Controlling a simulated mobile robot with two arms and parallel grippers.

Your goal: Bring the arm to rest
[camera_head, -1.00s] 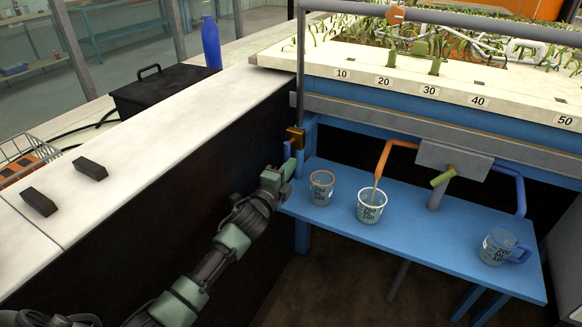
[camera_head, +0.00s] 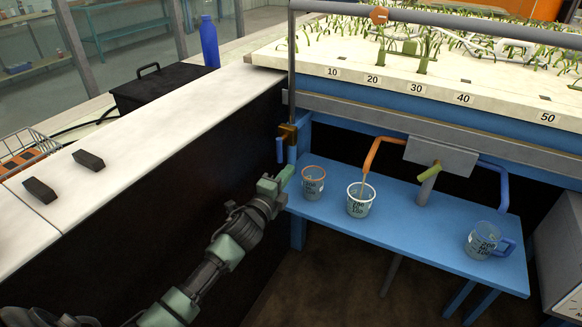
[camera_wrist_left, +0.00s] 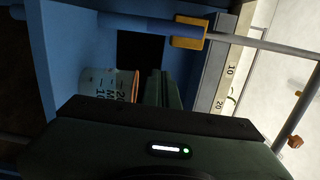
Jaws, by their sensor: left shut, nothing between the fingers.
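My left arm comes in from the lower left in the head view. Its gripper (camera_head: 278,180) is shut and empty, beside the left end of the blue shelf, just below a blue handle (camera_head: 281,150) with a brass-coloured block (camera_head: 287,131) on the upright pole. In the left wrist view the closed fingers (camera_wrist_left: 163,88) point toward the flume's blue frame. The orange-rimmed measuring cup (camera_head: 313,183) stands on the shelf a little right of the gripper, apart from it in the head view; it also shows in the left wrist view (camera_wrist_left: 103,84). My right gripper is not in view.
The blue shelf (camera_head: 420,225) also bears a white-rimmed cup (camera_head: 360,203) under an orange spout (camera_head: 371,155) and a blue-handled cup (camera_head: 483,242).

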